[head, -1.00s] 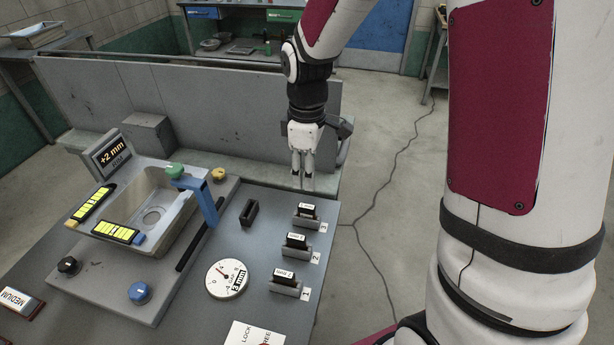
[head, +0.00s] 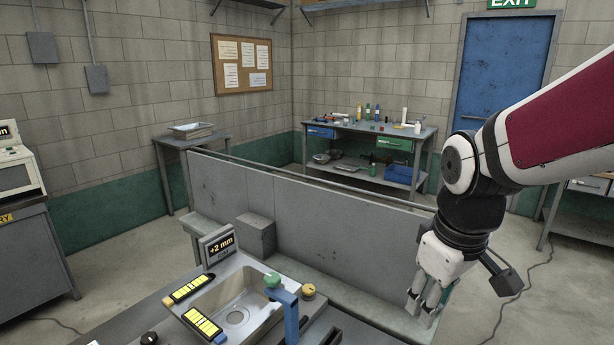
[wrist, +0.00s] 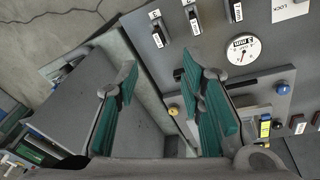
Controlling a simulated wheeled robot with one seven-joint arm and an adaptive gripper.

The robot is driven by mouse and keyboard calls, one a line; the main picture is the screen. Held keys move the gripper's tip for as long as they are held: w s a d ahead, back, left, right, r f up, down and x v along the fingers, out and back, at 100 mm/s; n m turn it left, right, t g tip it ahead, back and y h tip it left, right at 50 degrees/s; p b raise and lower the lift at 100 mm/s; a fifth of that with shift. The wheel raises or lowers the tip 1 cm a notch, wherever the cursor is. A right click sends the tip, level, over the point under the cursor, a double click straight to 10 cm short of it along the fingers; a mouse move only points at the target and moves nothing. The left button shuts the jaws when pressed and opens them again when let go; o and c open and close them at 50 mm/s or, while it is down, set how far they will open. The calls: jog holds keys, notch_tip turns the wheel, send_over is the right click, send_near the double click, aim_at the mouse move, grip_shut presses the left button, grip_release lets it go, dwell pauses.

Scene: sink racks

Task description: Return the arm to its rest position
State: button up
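My arm reaches in from the right edge of the head view, with my gripper (head: 424,304) pointing down at its end. It hangs over the right part of the bench area, to the right of the sink (head: 238,306). In the wrist view the two green-padded fingers of my gripper (wrist: 160,78) stand wide apart with nothing between them. The fingertips are clear of the grey worktop (wrist: 205,60).
The grey partition (head: 330,235) runs behind the sink. The "+2 mm" display (head: 220,246) stands at the sink's back left. In the wrist view, labelled blocks in holders (wrist: 160,30) and the round dial (wrist: 240,49) lie beyond the fingers. A stocked bench (head: 365,135) stands farther back.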

jog(key=s+r+m+t, duration=0.2)
jog(key=s+r+m, duration=0.4)
jog(key=s, duration=0.6)
jog(key=shift+s+t, duration=0.2)
jog(key=shift+t, duration=0.2)
